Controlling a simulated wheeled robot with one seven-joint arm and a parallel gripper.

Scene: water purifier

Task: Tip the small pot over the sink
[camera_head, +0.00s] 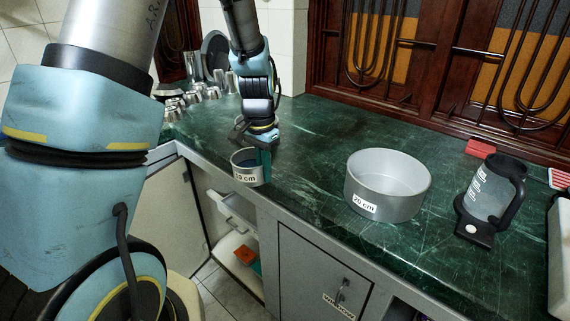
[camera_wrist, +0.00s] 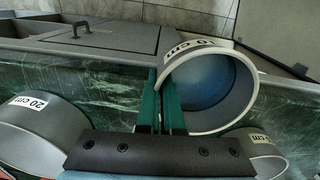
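The small grey pot (camera_head: 245,172), labelled 10 cm, hangs about upright in front of the counter's edge in the head view. In the wrist view the pot (camera_wrist: 247,88) shows its round opening and a blue inside. My gripper (camera_head: 265,158) is at its right rim in the head view. In the wrist view the two green fingers of my gripper (camera_wrist: 162,105) are close together at the pot's rim, pinching its wall. No sink can be made out in either view.
Another labelled pot (camera_wrist: 262,140) shows in the wrist view. Metal cups (camera_head: 190,95) stand at the back left.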

